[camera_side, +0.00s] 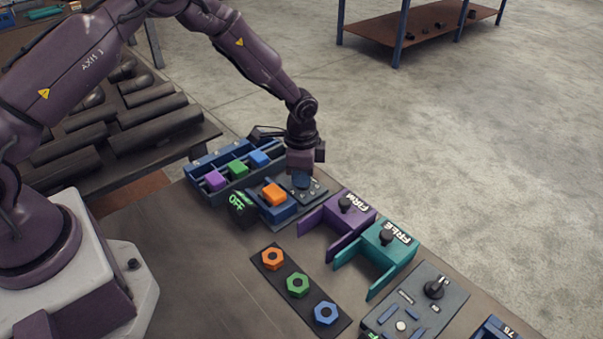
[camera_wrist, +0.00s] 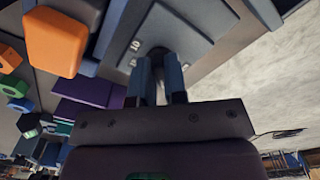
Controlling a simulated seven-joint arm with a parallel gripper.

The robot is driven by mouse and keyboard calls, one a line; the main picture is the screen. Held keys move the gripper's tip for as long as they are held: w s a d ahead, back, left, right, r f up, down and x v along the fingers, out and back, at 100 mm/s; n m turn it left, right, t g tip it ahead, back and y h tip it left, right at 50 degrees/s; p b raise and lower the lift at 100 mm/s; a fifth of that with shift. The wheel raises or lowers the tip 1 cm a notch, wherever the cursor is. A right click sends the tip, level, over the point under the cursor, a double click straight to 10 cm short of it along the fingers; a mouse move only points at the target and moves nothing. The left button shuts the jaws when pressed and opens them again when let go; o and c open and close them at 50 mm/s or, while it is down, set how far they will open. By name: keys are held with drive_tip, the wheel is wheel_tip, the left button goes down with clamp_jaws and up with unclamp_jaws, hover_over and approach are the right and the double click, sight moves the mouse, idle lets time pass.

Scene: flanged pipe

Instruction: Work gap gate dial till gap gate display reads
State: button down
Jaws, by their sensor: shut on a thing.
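My gripper (camera_side: 303,181) points down over a small blue-grey panel (camera_side: 311,194) beside an orange block (camera_side: 274,193) on a blue base. In the wrist view, its two fingers (camera_wrist: 160,98) are close together on a grey dial (camera_wrist: 159,72) standing on the panel (camera_wrist: 190,30). The fingers hide most of the dial, and its pointer setting cannot be made out. A dark display (camera_side: 240,207) left of the orange block shows green letters that look like "OFF". I cannot tell for sure which display is the gap gate's.
A blue tray (camera_side: 207,165) of coloured blocks stands behind. Purple (camera_side: 349,214) and teal (camera_side: 389,243) boxes with black knobs stand to the right. A strip of coloured nuts (camera_side: 268,258) lies in front, and a grey panel with a black dial (camera_side: 434,288) is at lower right.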

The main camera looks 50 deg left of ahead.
drive_tip(key=c, duration=1.2)
unclamp_jaws()
drive_tip(key=shift+o, duration=0.2)
drive_tip(key=shift+r, duration=0.15)
wheel_tip(320, 180, up, 13)
